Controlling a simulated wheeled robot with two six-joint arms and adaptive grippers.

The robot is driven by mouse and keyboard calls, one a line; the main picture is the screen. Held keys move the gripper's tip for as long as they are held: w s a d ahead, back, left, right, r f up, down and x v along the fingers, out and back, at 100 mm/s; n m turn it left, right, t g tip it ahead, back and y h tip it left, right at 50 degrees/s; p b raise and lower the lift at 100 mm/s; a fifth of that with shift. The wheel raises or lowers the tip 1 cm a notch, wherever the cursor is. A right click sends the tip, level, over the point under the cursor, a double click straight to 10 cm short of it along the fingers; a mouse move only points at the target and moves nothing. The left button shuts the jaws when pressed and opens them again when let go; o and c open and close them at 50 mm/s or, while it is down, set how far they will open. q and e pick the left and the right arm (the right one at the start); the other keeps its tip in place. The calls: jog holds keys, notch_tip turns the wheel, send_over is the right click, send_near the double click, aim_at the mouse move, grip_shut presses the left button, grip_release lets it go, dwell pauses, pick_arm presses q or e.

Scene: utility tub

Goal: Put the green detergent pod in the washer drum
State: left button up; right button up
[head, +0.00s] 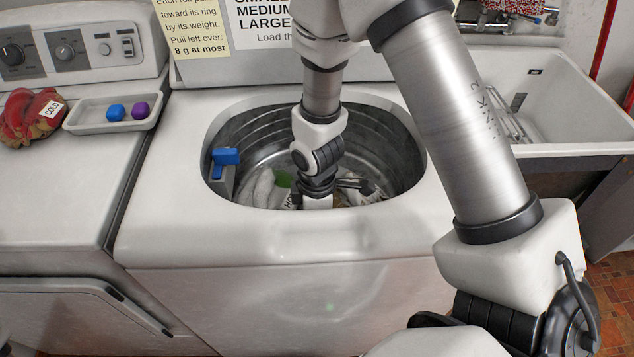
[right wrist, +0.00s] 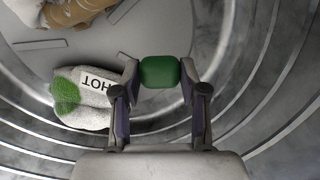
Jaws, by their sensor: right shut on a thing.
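The green detergent pod (right wrist: 159,72) shows in the right wrist view between the fingertips of my right gripper (right wrist: 160,80), which is shut on it. In the head view my right gripper (head: 318,188) reaches down inside the washer drum (head: 392,140). In the right wrist view the ribbed drum wall (right wrist: 262,95) surrounds the gripper, and the pod is held above the drum floor. In the head view I cannot tell the pod apart from a green patch beside the gripper. My left gripper is not in view.
A grey sock (right wrist: 85,110) with a green patch and a HOT tag lies in the drum, near a tan cloth item (right wrist: 75,15). A blue-topped fixture (head: 225,158) sits at the drum's left rim. A tray (head: 90,122) with blue and purple pods stands left, beside red gloves (head: 30,118).

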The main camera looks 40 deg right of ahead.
notch_tip(320, 180, down, 3)
jog(key=shift+f+b, duration=0.1)
jog(key=shift+b, duration=0.8)
jog(key=shift+f+b, duration=0.35)
jog(key=shift+f, duration=0.15)
jog(key=o, duration=0.9)
jog(key=shift+r, duration=0.1)
notch_tip(320, 180, up, 13)
jog(key=p, duration=0.5)
jog(key=shift+r, duration=0.1)
